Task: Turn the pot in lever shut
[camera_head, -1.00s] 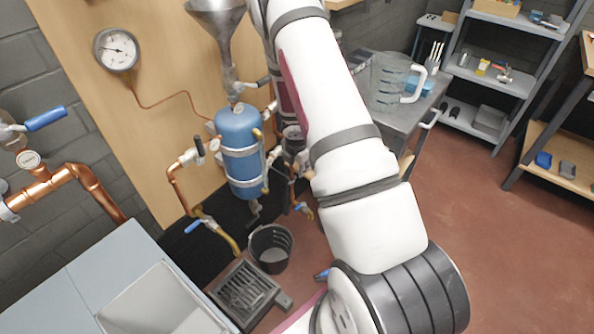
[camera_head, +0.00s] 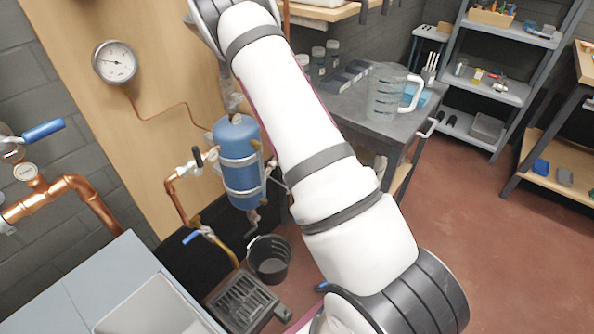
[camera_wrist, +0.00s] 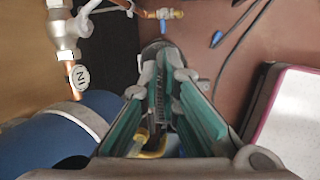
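The blue tank (camera_head: 238,160) hangs upright against the wooden panel in the head view. A valve with a dark lever (camera_head: 197,156) sits on the copper pipe at its left. In the wrist view an oval tag reading "IN" (camera_wrist: 80,78) is on a copper pipe below a metal valve (camera_wrist: 64,28). A pale lever-like bar (camera_wrist: 108,8) reaches right from that valve's top. The blue tank (camera_wrist: 45,140) fills the lower left. My gripper (camera_wrist: 168,80), with teal pads, is open and empty, right of the valve and tag. My arm hides it in the head view.
A pressure gauge (camera_head: 115,62) is on the panel. A blue-handled valve (camera_head: 192,237) and black bucket (camera_head: 269,262) are below the tank. A metal table with a jug (camera_head: 387,95) stands right. Another blue-handled valve (camera_wrist: 163,18) is at the wrist view's top. Red floor is clear at right.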

